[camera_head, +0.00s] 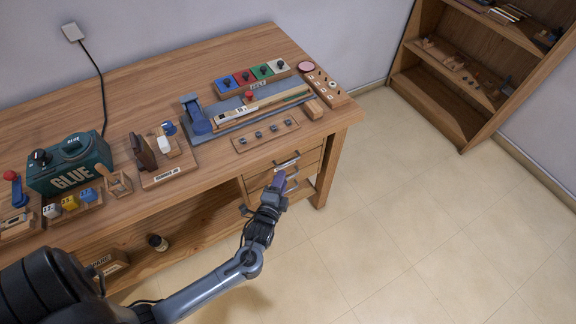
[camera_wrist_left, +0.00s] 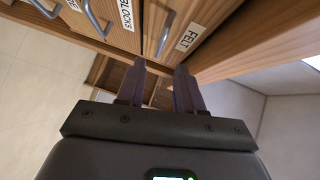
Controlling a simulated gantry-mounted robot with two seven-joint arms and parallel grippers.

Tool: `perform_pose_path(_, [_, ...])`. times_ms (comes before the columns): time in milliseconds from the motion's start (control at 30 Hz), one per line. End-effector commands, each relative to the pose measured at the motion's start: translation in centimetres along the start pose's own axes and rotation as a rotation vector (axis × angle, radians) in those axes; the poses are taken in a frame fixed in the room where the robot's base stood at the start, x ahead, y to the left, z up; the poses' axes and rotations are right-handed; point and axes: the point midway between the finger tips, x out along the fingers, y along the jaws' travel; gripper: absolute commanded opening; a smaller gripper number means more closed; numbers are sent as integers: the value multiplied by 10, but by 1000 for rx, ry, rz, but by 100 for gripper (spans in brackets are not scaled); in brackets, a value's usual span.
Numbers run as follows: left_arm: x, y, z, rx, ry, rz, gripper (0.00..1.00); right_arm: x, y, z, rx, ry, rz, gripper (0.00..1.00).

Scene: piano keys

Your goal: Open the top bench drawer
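The wooden bench (camera_head: 210,170) has a stack of drawers under its right end. The top drawer has a metal handle (camera_head: 287,160). In the left wrist view, the drawer next to the bench top is labelled FELT and has a metal handle (camera_wrist_left: 165,33). My left gripper (camera_head: 279,180) is in front of the drawers, just below the top handle in the picture. In the left wrist view its fingers (camera_wrist_left: 160,66) are apart with nothing between them. The FELT handle lies beyond the fingertips, roughly in line with the gap. The top drawer looks shut. My right gripper is not in view.
A lower drawer labelled BLOCKS (camera_wrist_left: 125,12) has its own handle (camera_wrist_left: 92,18). The bench top holds a glue box (camera_head: 70,165), a tray of coloured blocks (camera_head: 252,78) and other wooden parts. The floor (camera_head: 420,220) right of the bench is clear; a bookshelf (camera_head: 430,105) stands beyond.

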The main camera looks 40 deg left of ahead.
Motion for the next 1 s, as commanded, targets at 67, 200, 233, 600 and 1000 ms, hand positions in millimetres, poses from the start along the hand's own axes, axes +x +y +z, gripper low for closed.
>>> perform_pose_path(67, [16, 2, 1, 0, -2, -4, 36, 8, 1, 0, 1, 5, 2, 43])
perform_pose_path(200, [38, 2, 1, 1, -1, -3, 36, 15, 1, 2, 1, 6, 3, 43])
perform_pose_path(233, [42, 2, 1, 1, -1, -3, 36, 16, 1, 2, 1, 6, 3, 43])
perform_pose_path(600, [73, 1, 1, 1, -1, -1, 36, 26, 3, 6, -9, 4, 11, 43])
perform_pose_path(1000, [74, 0, 1, 1, -1, 0, 22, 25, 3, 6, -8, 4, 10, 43])
